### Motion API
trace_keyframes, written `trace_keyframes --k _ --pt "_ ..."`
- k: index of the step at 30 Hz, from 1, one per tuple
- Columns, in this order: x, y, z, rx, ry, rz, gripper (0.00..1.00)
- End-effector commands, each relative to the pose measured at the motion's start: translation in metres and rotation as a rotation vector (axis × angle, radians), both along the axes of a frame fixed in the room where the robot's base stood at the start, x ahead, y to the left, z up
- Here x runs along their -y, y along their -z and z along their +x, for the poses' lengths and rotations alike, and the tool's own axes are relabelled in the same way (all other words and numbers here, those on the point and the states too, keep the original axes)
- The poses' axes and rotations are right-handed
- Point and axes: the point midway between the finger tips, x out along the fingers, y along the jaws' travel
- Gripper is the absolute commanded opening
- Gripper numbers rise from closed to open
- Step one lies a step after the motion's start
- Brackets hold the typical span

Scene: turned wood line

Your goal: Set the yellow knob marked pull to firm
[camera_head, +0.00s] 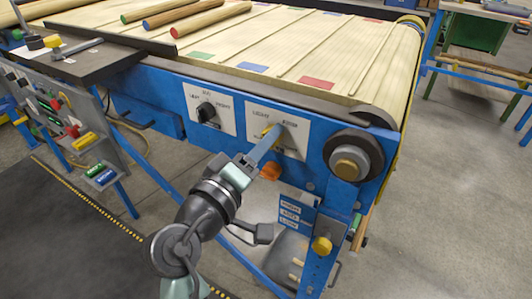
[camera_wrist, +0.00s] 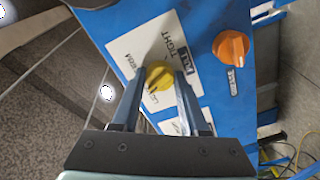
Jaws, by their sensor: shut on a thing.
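The yellow knob (camera_wrist: 159,74) sits on a white label plate (camera_wrist: 128,48) on the blue machine side. In the head view the knob (camera_head: 267,130) is mostly hidden behind my fingers. My gripper (camera_wrist: 161,80) is shut on the knob, one blue finger on each side of it. In the head view my gripper (camera_head: 266,143) reaches up to the plate from below. The plate's words look like "light" at left and "firm" at right in the head view. A dark line on the knob seems to point toward the lower label in the wrist view, but my fingers crowd it.
An orange knob (camera_head: 271,171) is close below my gripper; it also shows in the wrist view (camera_wrist: 231,47). A black knob (camera_head: 206,112) on another plate is to the left. A roller end (camera_head: 350,160) juts out at right. Open floor (camera_head: 430,220) lies further right.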

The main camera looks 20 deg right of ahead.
Motion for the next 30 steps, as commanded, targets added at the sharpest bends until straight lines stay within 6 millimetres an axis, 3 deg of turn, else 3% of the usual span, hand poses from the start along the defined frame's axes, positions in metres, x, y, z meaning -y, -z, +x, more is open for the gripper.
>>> trace_keyframes --k 30 --pt "-0.0011 0.0050 0.0008 0.735 0.000 0.576 0.00"
